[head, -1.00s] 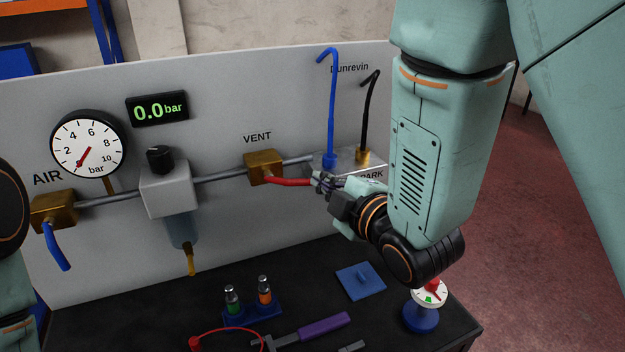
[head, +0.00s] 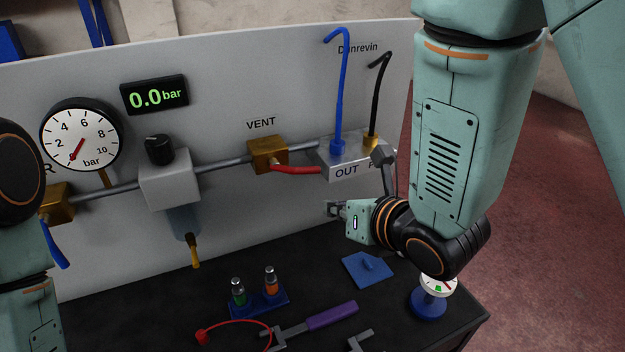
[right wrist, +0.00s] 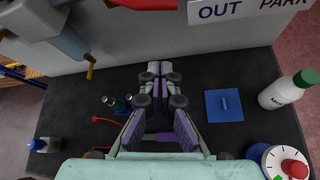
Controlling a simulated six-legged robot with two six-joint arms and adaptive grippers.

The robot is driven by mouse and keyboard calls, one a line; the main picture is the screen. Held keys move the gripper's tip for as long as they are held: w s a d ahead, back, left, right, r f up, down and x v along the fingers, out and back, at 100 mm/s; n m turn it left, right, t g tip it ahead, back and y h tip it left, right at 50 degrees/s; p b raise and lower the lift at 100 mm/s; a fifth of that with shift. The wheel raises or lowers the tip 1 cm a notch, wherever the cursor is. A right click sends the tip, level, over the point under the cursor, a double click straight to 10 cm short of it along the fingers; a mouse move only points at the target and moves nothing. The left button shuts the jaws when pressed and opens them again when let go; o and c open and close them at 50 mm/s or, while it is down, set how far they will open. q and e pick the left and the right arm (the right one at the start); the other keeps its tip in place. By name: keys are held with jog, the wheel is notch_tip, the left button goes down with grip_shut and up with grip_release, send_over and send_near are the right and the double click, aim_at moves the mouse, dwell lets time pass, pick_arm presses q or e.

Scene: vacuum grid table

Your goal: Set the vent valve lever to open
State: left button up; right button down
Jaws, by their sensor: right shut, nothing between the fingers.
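The vent valve is a brass block (head: 268,155) under the VENT label on the grey panel. Its red lever (head: 297,170) points right, roughly along the pipe, with its tip by the OUT block. In the right wrist view the red lever (right wrist: 150,3) shows at the top edge. My right gripper (head: 334,208) is below the lever tip, apart from it, with its fingers together and empty. In the right wrist view its fingertips (right wrist: 160,72) meet above the dark table. My left gripper is out of view; only part of my left arm shows at the left edge.
The gauge (head: 80,137) and the display (head: 154,95), reading 0.0 bar, are at left. A blue hose (head: 341,90) and a black hose (head: 378,95) rise from the OUT block (head: 347,168). The table holds a blue plate (head: 367,269), vials (head: 270,280) and a purple-handled tool (head: 330,315).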

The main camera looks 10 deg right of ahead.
jog(key=w+a+f+p, duration=0.1)
jog(key=w+p, duration=0.2)
jog(key=w, duration=0.6)
jog(key=shift+a, duration=0.35)
jog(key=shift+w+d+f, duration=0.1)
jog(key=shift+w, duration=0.15)
